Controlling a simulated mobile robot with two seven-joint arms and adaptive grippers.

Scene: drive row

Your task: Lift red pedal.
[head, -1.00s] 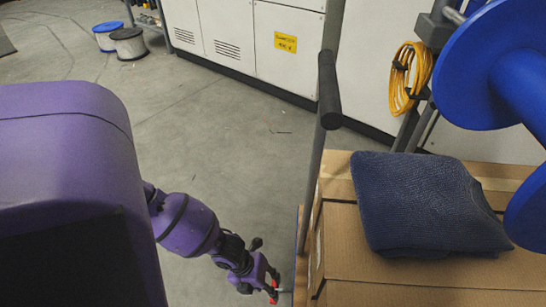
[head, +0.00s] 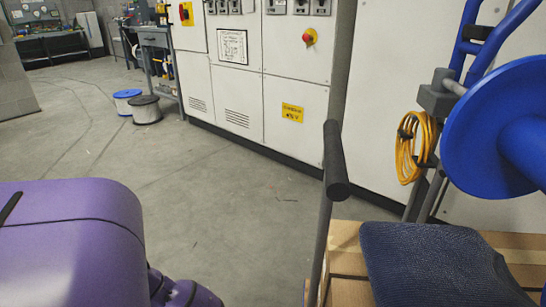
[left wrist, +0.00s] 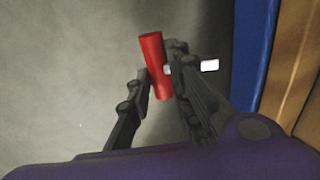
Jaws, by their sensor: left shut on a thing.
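The red pedal (left wrist: 153,52) is a short red cylinder in the left wrist view, on a pale bar (left wrist: 208,65) that shows to its right. My left gripper (left wrist: 158,76) is shut on it, with one dark finger on each side. The pedal is beside the blue edge of a cart or platform, above the grey floor. In the head view the pedal and the left gripper are below the picture; only my purple arm shows at lower left. My right gripper is in neither view.
A blue edge (left wrist: 251,45) and brown cardboard (left wrist: 295,60) stand close right of the gripper. In the head view are a grey handle post (head: 335,165), a dark blue folded cloth (head: 435,265) on boxes, a blue spool (head: 500,130) and white cabinets (head: 235,110).

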